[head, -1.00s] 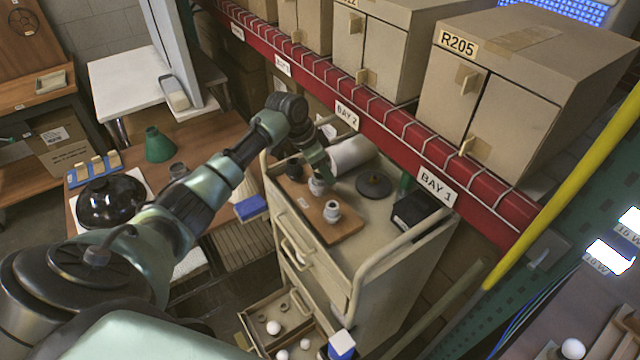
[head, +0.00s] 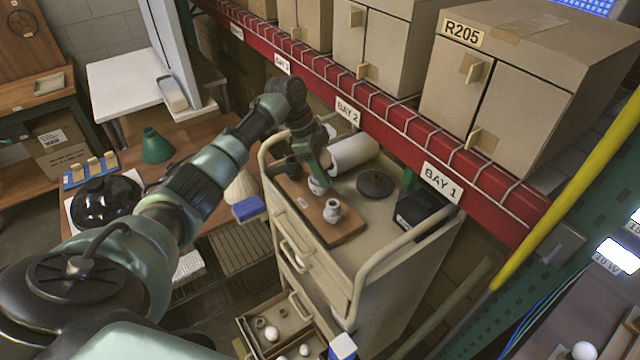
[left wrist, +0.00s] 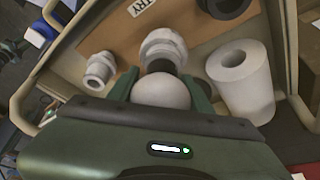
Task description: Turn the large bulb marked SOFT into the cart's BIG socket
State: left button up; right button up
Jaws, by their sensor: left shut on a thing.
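My left gripper (head: 319,177) is low over the cart top, its fingers closed around a white round bulb (left wrist: 160,93). In the left wrist view the bulb sits against a pale ribbed socket (left wrist: 163,46), with a dark band between them. I cannot tell how far the bulb is seated in it. No SOFT or BIG marking is readable. A smaller pale socket (left wrist: 100,70) stands beside it; it also shows in the head view (head: 332,211). Both sockets are on a brown board (head: 345,229) on the cart (head: 372,246). My right gripper is not in view.
A black disc (head: 375,185) and a black box (head: 416,209) are on the cart, which has raised rails. An open drawer (head: 250,332) below holds white bulbs. A red shelf beam (head: 394,147) runs behind.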

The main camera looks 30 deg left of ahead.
pick_arm(q)
jog(key=shift+s+f, duration=0.15)
jog(key=shift+f, duration=0.1)
jog(key=shift+f+m+g+b, duration=0.1)
jog(key=shift+m+g+b, duration=0.2)
jog(key=shift+m+b, duration=0.15)
jog(key=shift+s+m+g+b, duration=0.1)
jog(key=shift+m+g+b, duration=0.35)
jog(key=shift+m+b, duration=0.75)
jog(key=shift+s+m+g+b, duration=0.1)
jog(key=shift+m+g+b, duration=0.35)
jog(key=shift+m+b, duration=0.7)
jog(key=shift+s+m, duration=0.1)
jog(key=shift+m, duration=0.5)
